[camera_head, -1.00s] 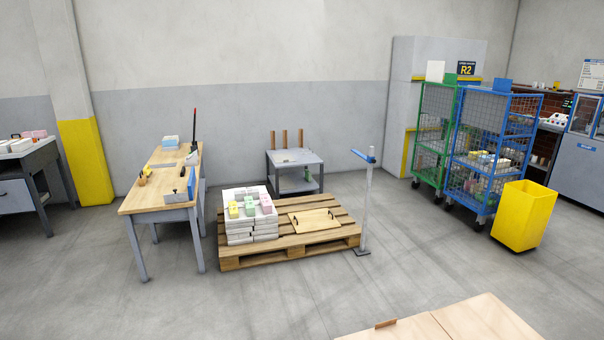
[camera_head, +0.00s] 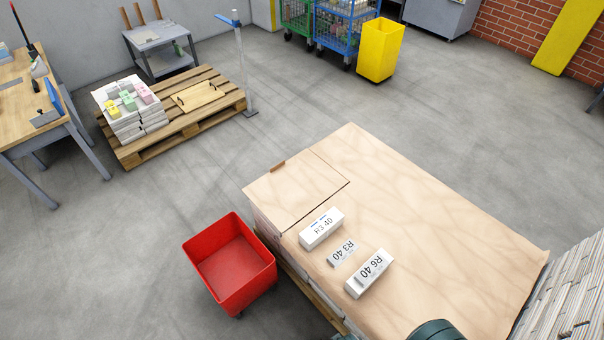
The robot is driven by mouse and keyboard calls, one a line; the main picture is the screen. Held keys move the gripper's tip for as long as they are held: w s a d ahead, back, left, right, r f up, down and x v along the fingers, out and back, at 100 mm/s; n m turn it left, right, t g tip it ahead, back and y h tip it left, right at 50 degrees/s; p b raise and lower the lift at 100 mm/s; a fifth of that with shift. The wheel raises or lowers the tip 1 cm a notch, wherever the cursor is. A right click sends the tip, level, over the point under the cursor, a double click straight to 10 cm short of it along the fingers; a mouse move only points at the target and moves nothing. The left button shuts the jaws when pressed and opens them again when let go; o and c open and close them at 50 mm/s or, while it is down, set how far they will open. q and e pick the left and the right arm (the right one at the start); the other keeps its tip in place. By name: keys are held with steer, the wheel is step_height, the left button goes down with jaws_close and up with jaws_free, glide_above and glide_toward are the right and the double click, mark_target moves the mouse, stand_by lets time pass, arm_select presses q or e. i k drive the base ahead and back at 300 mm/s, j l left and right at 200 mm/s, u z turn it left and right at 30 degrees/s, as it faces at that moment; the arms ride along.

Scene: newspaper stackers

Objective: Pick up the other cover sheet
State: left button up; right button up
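Three pieces with printed labels lie in a row on a large brown sheet-covered surface (camera_head: 440,215) at lower right. A white block marked R3 40 (camera_head: 321,228) is at the upper left of the row. A flat pale grey piece also marked R3 40 (camera_head: 342,253) lies in the middle and looks like a thin sheet. A white block marked R6 40 (camera_head: 369,273) is at the lower right. I cannot tell for sure which piece is the cover sheet. Neither gripper shows; only a dark rounded part, probably of my arm, shows at the bottom edge.
A red bin (camera_head: 230,262) stands close left of the brown-topped stack. Stacked paper (camera_head: 570,290) rises at the right edge. A wooden pallet (camera_head: 205,118) with white bundles (camera_head: 130,108), a workbench (camera_head: 25,100) and a yellow bin (camera_head: 381,48) stand farther off. Grey floor between is clear.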

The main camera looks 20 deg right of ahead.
mark_target(346, 248)
steer(key=z, duration=1.3)
